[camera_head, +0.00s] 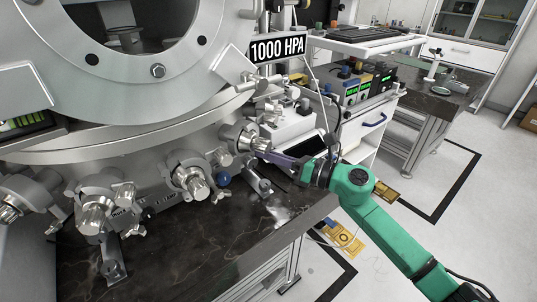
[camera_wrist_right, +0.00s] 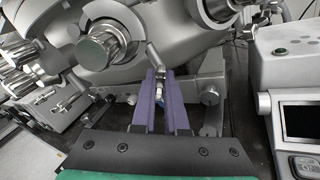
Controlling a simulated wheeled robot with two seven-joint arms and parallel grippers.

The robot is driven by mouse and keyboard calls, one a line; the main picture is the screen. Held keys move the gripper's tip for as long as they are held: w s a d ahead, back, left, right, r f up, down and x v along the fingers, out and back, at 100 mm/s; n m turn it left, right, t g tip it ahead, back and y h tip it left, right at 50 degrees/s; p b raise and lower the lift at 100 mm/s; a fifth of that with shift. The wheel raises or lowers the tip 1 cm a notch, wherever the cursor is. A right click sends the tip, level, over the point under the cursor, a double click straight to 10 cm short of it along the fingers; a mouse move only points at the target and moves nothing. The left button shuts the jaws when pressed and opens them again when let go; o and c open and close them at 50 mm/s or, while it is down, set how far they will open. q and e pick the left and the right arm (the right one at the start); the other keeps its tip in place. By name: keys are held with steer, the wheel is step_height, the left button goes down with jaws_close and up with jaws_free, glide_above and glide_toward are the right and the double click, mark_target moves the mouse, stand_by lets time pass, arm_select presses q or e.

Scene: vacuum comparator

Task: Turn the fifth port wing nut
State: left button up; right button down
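The metal chamber carries a row of clamped ports along its lower rim, with silver wing nuts on the clamps. My right gripper (camera_head: 270,155) reaches in from the right, its purple fingers beside the rightmost visible port (camera_head: 245,138). In the right wrist view, the two purple fingers (camera_wrist_right: 160,78) are parallel with a narrow gap. A slim silver wing nut part (camera_wrist_right: 155,57) lies at their tips, just below the port clamp, and a small pale metal piece shows in the gap. Whether the fingers press on it is unclear. My left gripper is out of view.
The dark stone bench (camera_head: 215,235) lies below the ports, with a metal support foot (camera_head: 257,181) close to the right fingers. A white instrument with a dark screen (camera_wrist_right: 297,120) stands to the right in the wrist view. A cart with instruments (camera_head: 355,85) stands behind.

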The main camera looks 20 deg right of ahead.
steer(key=shift+m, duration=0.4)
steer(key=m+p, duration=0.3)
steer(key=m, duration=0.2)
steer(key=shift+r+m+p, duration=0.2)
steer(key=shift+m+p, duration=0.1)
steer(key=shift+p, duration=0.05)
steer(key=m+p, duration=0.3)
steer(key=m, duration=0.1)
steer(key=shift+m, duration=0.4)
steer(key=shift+m+p, duration=0.3)
steer(key=shift+m, duration=0.3)
steer(key=shift+f, duration=0.1)
steer(key=c, duration=0.9)
jaws_free()
steer(key=shift+c, duration=0.2)
steer(key=shift+s, duration=0.1)
